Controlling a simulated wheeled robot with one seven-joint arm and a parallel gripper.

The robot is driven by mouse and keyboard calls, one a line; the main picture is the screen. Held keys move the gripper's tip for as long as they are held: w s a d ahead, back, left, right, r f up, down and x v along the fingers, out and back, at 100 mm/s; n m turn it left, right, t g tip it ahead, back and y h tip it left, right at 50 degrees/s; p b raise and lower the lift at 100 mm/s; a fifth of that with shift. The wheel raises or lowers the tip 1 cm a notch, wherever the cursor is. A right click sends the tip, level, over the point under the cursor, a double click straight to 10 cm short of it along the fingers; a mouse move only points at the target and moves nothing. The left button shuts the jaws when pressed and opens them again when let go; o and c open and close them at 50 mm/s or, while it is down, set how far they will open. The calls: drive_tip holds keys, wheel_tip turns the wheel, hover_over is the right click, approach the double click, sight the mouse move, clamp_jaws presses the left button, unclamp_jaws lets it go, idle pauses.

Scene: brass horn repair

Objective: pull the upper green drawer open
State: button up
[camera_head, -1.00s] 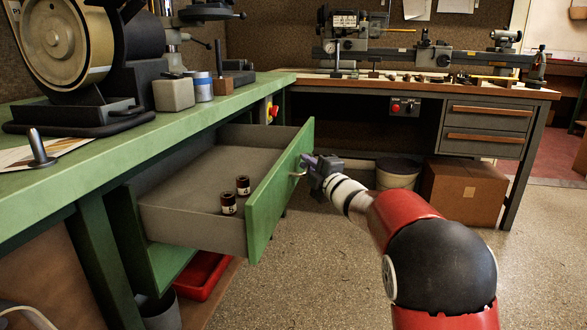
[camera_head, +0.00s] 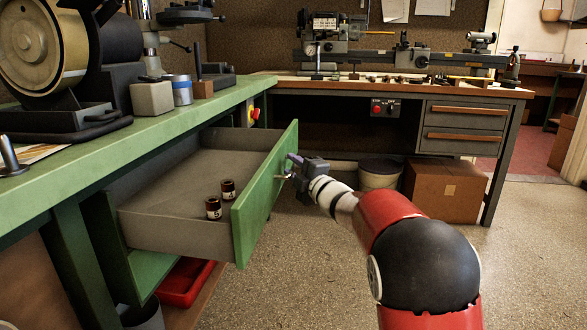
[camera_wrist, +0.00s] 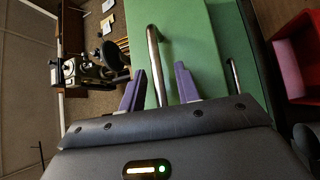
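The upper green drawer (camera_head: 262,200) under the green bench is pulled well out, its grey inside showing. Its front and metal bar handle (camera_wrist: 153,50) also show in the wrist view. My gripper (camera_head: 290,165) is at the outer face of this drawer front, by the handle. In the wrist view the two purple fingers of my gripper (camera_wrist: 160,88) stand apart on either side of the bar, with a gap to it on each side.
A lower green front with its own handle (camera_wrist: 234,78) lies beside the upper one in the wrist view. A red bin (camera_head: 186,282) sits under the drawer. A cardboard box (camera_head: 444,190) and a bucket (camera_head: 379,174) stand under the far bench. The floor right of the drawer is clear.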

drive_tip(key=v, duration=0.7)
drive_tip(key=shift+s+d+b, duration=0.2)
drive_tip(key=shift+s+b, duration=0.05)
drive_tip(key=shift+b, duration=0.1)
drive_tip(key=s+d+r+m+t+h+p, duration=0.1)
drive_tip(key=s+d+r+m+h+p, duration=0.1)
drive_tip(key=s+d+r+m+h, duration=0.25)
drive_tip(key=s+d+r+m+h+p, duration=0.1)
drive_tip(key=d+m+h, duration=0.3)
drive_tip(key=d+m, duration=0.25)
drive_tip(key=s+d+f+m+g+h+p, duration=0.1)
drive_tip(key=s+d+m+g+h+p, duration=0.1)
drive_tip(key=s+d+m+h, duration=0.5)
drive_tip(key=s+f+m+g+y+p, duration=0.1)
drive_tip(key=s+f+m+g, duration=0.2)
drive_tip(key=s, duration=1)
drive_tip(key=s+f+m+g+y+p, duration=0.2)
drive_tip(key=s+f+g, duration=0.3)
drive_tip(key=s, duration=0.9)
drive_tip(key=shift+a+f+m+p, duration=0.2)
drive_tip(key=shift+a+m+p, duration=0.15)
drive_tip(key=shift+m, duration=0.45)
drive_tip(key=shift+w+a, duration=0.1)
